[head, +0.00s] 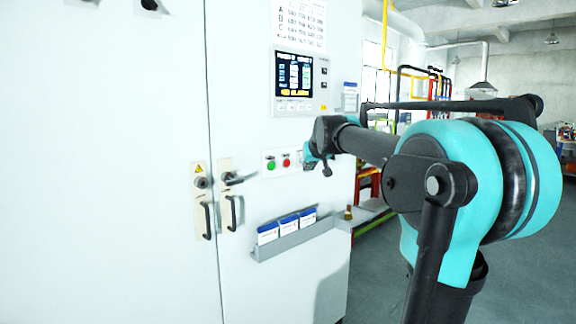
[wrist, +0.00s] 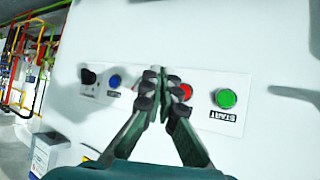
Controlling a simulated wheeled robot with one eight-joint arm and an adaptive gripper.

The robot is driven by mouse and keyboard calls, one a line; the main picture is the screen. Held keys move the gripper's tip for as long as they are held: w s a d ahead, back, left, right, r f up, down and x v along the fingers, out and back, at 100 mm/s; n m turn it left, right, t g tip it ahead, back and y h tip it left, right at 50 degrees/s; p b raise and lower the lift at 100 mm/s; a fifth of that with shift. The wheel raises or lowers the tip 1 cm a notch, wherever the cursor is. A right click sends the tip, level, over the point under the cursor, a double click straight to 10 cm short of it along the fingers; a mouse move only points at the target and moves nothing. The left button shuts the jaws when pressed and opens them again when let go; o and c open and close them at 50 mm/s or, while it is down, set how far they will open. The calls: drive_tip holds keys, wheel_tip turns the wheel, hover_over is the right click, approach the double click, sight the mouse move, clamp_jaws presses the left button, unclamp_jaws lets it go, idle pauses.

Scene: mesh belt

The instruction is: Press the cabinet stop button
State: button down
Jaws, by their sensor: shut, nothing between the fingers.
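The red button (wrist: 187,92) is on a pale panel strip on the white cabinet (head: 115,170). I take it for the stop button; its label is not readable. In the head view the red button (head: 286,161) is just right of the green button (head: 270,164). My gripper (wrist: 162,76) is shut and empty in the wrist view. Its fingers cover part of the red button's left side and the strip beside it. In the head view my gripper (head: 318,163) is by the panel, right of the red button. I cannot tell whether the fingertips touch the panel.
The wrist view looks upside down; the green button (wrist: 226,98) marked START is right of the red one. A blue button (wrist: 115,81) and a black knob (wrist: 89,77) are to the left. Below the panel, a grey rack (head: 300,238) holds blue-and-white booklets. Door handles (head: 229,213) stick out.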

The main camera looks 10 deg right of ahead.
approach(289, 169)
drive_tip(key=shift+w+d+f, duration=0.1)
drive_tip(key=shift+w+f, duration=0.5)
drive_tip(key=shift+f, duration=0.05)
drive_tip(key=shift+w+d+f, duration=0.15)
drive_tip(key=shift+w+f, duration=0.45)
drive_tip(key=shift+w, duration=0.05)
idle(0.6)
drive_tip(key=shift+w+a, duration=0.25)
drive_tip(key=shift+w, duration=0.05)
drive_tip(key=shift+w+a, duration=0.25)
drive_tip(key=shift+w, duration=0.15)
idle(0.8)
drive_tip(key=shift+s+d, duration=0.1)
drive_tip(key=shift+s, duration=0.05)
drive_tip(key=shift+s+d, duration=0.45)
drive_tip(key=shift+s, duration=0.15)
drive_tip(key=s+d, duration=0.1)
drive_tip(key=s, duration=0.1)
drive_tip(key=s+d, duration=0.2)
idle(0.7)
